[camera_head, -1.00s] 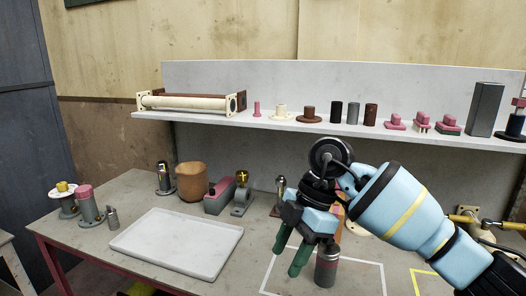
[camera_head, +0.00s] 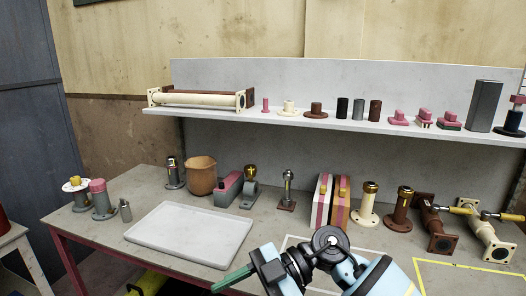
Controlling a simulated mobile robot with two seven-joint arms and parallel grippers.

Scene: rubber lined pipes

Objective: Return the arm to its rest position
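My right arm (camera_head: 380,278) enters the head view at the bottom, light blue with black joints. Its gripper (camera_head: 232,279) is low, past the front of the worktable, pointing left. One green finger shows clearly; the other is not clearly visible, so I cannot tell how far apart they are. I see nothing held at the visible finger. My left arm and gripper are not in view.
A white tray (camera_head: 152,237) lies left on the grey worktable (camera_head: 262,222). Pipe fittings, an orange pot (camera_head: 201,178) and a striped block (camera_head: 329,202) stand behind. A white shelf (camera_head: 330,122) holds more parts. Yellow and white outlines mark the right side.

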